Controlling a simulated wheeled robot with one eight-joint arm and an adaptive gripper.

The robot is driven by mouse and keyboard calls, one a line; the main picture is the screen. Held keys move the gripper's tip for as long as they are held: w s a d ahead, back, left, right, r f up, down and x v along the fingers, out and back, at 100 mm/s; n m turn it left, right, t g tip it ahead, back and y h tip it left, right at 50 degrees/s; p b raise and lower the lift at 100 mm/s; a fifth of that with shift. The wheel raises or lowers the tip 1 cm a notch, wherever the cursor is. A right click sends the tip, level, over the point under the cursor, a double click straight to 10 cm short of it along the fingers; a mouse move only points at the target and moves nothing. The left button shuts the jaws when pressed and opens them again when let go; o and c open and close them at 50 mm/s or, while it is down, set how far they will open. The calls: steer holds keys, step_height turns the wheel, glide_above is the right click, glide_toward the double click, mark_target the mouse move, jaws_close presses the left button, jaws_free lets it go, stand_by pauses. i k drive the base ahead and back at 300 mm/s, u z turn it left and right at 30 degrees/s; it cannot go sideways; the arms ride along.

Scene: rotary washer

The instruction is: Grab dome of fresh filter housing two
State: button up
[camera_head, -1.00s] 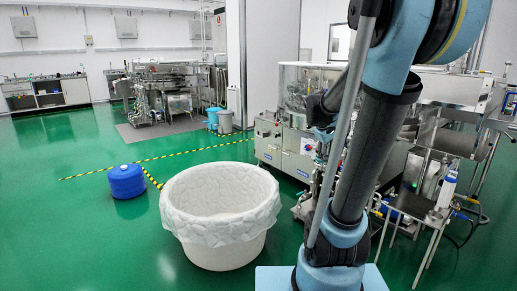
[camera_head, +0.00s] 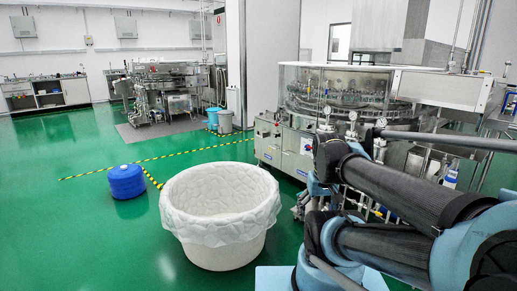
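I cannot make out for certain which part is fresh filter housing two or its dome. A small white and blue cylinder (camera_head: 450,177), which may be a filter housing, shows partly behind my arm at the right. Several upright fittings with round gauges stand at the front of the rotary washer (camera_head: 335,88). My arm lies folded across the lower right, and its dark far end is in front of the washer's lower front. My gripper's fingers cannot be told apart there, nor whether they hold anything.
A large white lined tub (camera_head: 220,215) stands on the green floor left of my arm. A blue drum (camera_head: 127,181) stands farther left. Yellow-black floor tape (camera_head: 195,150) runs behind them. Another machine (camera_head: 165,90) is at the back. The left floor is clear.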

mark_target(353, 125)
steer(key=z, duration=0.75)
steer(key=i, duration=1.8)
steer(key=u, duration=0.2)
